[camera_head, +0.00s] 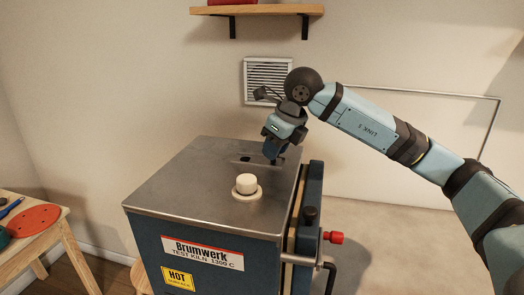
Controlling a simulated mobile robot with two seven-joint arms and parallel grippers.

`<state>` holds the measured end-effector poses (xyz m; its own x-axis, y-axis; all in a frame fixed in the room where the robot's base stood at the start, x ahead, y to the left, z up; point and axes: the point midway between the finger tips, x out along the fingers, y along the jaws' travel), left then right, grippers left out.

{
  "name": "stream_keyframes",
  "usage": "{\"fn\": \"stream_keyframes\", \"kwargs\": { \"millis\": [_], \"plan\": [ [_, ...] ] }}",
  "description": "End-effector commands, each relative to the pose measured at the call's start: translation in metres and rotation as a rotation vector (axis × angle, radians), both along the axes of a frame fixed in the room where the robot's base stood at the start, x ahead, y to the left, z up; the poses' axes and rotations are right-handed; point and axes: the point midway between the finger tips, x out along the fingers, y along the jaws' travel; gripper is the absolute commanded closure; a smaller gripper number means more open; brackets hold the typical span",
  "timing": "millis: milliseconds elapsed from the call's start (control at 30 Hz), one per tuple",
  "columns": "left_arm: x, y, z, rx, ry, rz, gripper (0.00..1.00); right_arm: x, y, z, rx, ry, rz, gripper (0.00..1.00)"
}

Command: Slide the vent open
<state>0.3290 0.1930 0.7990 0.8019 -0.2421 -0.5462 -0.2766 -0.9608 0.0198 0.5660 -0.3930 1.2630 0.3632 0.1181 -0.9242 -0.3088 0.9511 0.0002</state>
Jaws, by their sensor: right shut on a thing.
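The kiln (205,187) is a blue box with a grey metal top. A small vent (259,163) lies flat in the far right part of that top, with a dark spot (245,158) at its left. My right gripper (275,157) points down at the right end of the vent. It is shut on a small part there, probably the vent's slide; its fingers hide most of that part. How far the vent stands open cannot be told. My left gripper is out of view.
A cream plug (246,184) on a round base stands on the kiln top, in front of the vent. The kiln door's side carries a red knob (334,237) and a dark handle. A wooden table (50,238) stands at left, and a shelf (257,10) hangs above.

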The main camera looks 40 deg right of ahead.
Motion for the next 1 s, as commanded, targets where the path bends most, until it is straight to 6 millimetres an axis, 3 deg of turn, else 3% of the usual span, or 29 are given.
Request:
{"fn": "stream_keyframes", "kwargs": {
  "millis": [367,400,500,833,1000],
  "plan": [
    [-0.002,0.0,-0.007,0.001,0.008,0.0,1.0,-0.007,-0.006,0.0,-0.002,0.0,-0.001,1.0],
    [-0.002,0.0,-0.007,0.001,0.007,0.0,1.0,-0.007,-0.006,0.0,-0.002,0.0,-0.001,0.62],
    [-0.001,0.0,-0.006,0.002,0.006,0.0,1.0,-0.007,-0.006,0.0,-0.002,0.0,-0.001,0.46],
    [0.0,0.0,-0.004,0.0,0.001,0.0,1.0,-0.008,-0.006,0.004,-0.001,-0.001,0.0,0.46],
    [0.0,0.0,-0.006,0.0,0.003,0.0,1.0,-0.017,-0.009,0.027,0.0,-0.005,-0.001,0.46]
  ]
}}
